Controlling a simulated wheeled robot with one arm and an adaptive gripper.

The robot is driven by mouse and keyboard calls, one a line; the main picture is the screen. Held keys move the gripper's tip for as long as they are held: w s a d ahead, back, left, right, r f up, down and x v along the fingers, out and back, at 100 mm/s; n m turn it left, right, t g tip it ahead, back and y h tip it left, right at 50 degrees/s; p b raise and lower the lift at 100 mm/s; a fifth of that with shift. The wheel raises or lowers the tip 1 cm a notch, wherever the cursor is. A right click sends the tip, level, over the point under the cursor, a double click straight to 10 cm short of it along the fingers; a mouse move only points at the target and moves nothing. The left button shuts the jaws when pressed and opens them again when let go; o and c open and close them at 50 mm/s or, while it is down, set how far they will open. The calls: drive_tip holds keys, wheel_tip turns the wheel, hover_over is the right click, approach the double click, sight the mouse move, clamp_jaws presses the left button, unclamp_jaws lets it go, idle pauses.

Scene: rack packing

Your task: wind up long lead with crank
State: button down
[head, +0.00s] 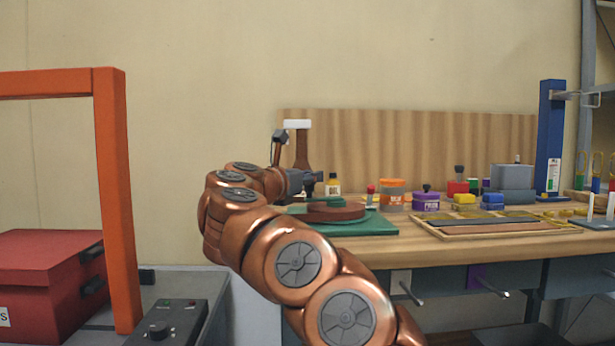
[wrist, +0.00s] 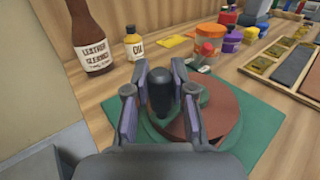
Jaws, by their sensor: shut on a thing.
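The crank's dark rounded handle (wrist: 161,92) stands upright between the purple-padded fingers of my gripper (wrist: 160,105) in the wrist view. My gripper is shut on it. In the head view my gripper (head: 313,181) is above the left side of the winder. The winder has a round brown disc (wrist: 222,112) on a green base (wrist: 262,122); the disc (head: 336,212) and base (head: 368,229) also show in the head view. My fingers hide part of the disc. I cannot make out the long lead.
A brown cleaner bottle (wrist: 92,35) and a small yellow oil bottle (wrist: 134,42) stand behind the winder. A red-topped item (wrist: 205,52), an orange-banded jar (head: 392,192) and a purple jar (head: 425,201) stand to its right. A wooden tray (head: 440,231) lies further right.

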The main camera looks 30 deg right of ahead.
drive_tip(key=shift+d+m+g+h, duration=0.15)
drive_tip(key=shift+m+g+h, duration=0.15)
drive_tip(key=shift+g, duration=0.1)
drive_tip(key=c, duration=1)
unclamp_jaws()
drive_tip(key=shift+w, duration=0.1)
drive_tip(key=shift+o, duration=0.2)
drive_tip(key=shift+a, duration=0.4)
drive_tip(key=v, duration=1.1)
drive_tip(key=shift+s, duration=0.3)
